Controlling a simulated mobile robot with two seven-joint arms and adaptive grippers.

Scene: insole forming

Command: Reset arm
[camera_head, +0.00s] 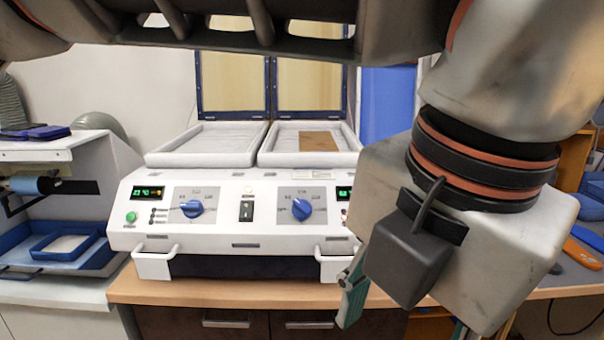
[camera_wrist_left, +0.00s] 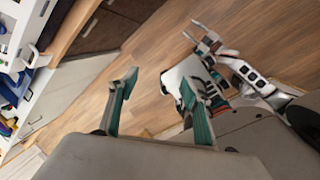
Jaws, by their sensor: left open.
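My left arm crosses the top of the head view and bends down at the right. My left gripper (camera_head: 402,325) hangs there in front of the bench, partly cut off by the lower edge. In the left wrist view its two green fingers (camera_wrist_left: 158,78) stand apart with nothing between them, above the wood floor. What seems to be my right gripper (camera_wrist_left: 207,45) shows beyond them at the upper right, small, and its opening is unclear. It is not in the head view.
A white two-bay heating machine (camera_head: 240,220) stands on the wooden bench (camera_head: 220,290), its lids raised. A brown sheet (camera_head: 318,141) lies in its right tray. Blue trays (camera_head: 65,245) are at left. An orange insole (camera_head: 582,253) lies at right. The wood floor (camera_wrist_left: 150,100) appears clear.

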